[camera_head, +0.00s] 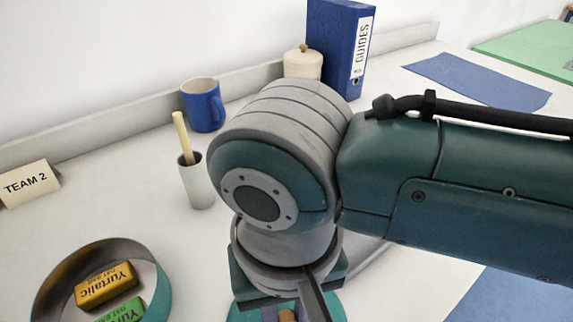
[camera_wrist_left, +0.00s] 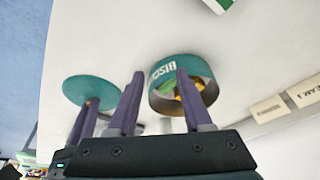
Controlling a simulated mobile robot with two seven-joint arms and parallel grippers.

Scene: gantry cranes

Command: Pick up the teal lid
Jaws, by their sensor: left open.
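The round teal lid (camera_head: 243,308) lies on the white table at the bottom edge of the head view, mostly hidden by my arm. Its brown knob (camera_head: 288,315) shows there. In the left wrist view, the lid (camera_wrist_left: 80,86) lies at left, with a purple finger overlapping its lower part.
A teal round container (camera_head: 162,292) with yellow and green packets stands left of the lid. Behind are a white cup (camera_head: 197,186) with a stick, a blue mug (camera_head: 203,108), a lidded jar (camera_head: 303,66) and a blue binder (camera_head: 332,40). A TEAM 2 card (camera_head: 28,184) stands left.

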